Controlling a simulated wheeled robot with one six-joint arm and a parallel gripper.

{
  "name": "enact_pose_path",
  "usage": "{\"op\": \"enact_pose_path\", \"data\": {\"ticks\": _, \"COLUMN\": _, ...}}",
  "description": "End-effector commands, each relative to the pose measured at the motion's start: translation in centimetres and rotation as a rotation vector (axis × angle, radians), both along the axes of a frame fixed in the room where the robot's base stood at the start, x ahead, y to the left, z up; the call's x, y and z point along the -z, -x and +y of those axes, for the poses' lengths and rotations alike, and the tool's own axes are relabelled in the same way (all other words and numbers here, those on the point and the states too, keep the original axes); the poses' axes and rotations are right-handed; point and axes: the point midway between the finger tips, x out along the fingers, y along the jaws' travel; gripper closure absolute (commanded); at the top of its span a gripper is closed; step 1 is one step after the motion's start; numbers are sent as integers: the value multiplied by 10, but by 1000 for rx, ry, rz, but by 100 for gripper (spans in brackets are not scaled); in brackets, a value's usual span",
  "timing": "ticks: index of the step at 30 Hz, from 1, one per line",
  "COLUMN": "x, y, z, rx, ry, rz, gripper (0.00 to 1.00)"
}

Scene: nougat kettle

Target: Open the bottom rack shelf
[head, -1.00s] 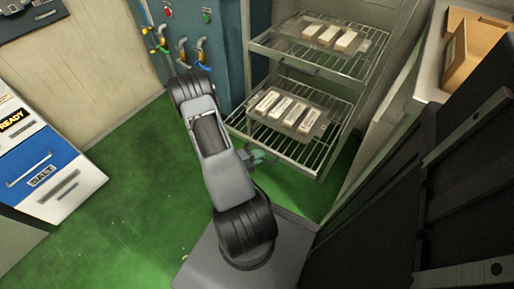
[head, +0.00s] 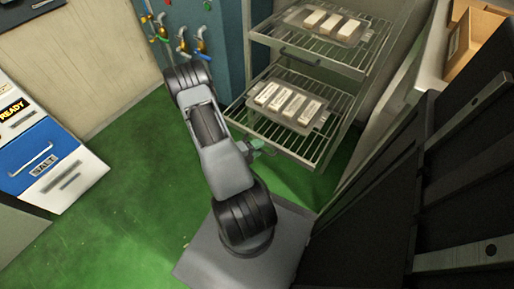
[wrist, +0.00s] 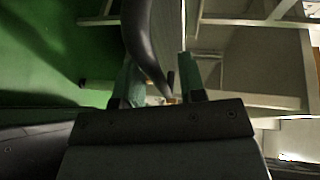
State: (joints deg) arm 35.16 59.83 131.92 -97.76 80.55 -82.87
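The bottom rack shelf (head: 240,117) is a wire shelf holding a metal tray (head: 318,124) with several pale bars. Its front edge lies just beyond my gripper (head: 254,148), which is partly hidden behind my arm in the head view. In the wrist view my gripper (wrist: 157,85) has its two fingers apart. A dark curved bar (wrist: 143,30), apparently the shelf's handle, runs between them. A gap shows beside the right finger; whether the left finger touches the bar I cannot tell.
An upper wire shelf (head: 352,68) with a tray of pale bars and a dark handle (head: 300,56) is above. A blue-and-white salt bin (head: 50,165) stands at the left. Dark panels (head: 440,190) and a cardboard box (head: 475,45) are at the right. Green floor is clear at the left.

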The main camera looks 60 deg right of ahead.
Motion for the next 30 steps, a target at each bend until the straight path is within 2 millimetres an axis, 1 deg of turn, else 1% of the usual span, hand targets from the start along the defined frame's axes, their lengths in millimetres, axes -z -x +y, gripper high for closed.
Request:
{"op": "enact_pose_path", "data": {"ticks": 4, "x": -1, "y": -3, "z": 3, "rx": -3, "ry": 0, "rz": -1, "gripper": 63}}
{"op": "enact_pose_path", "data": {"ticks": 7, "x": -4, "y": -8, "z": 11, "rx": -6, "ry": 1, "rz": 0, "gripper": 63}}
{"op": "enact_pose_path", "data": {"ticks": 21, "x": -21, "y": -50, "z": 85, "rx": -5, "ry": 1, "rz": -1, "gripper": 63}}
{"op": "enact_pose_path", "data": {"ticks": 25, "x": -24, "y": -58, "z": 101, "rx": -3, "ry": 1, "rz": 0, "gripper": 63}}
{"op": "enact_pose_path", "data": {"ticks": 30, "x": -26, "y": -64, "z": 113, "rx": 0, "ry": 0, "rz": -1, "gripper": 63}}
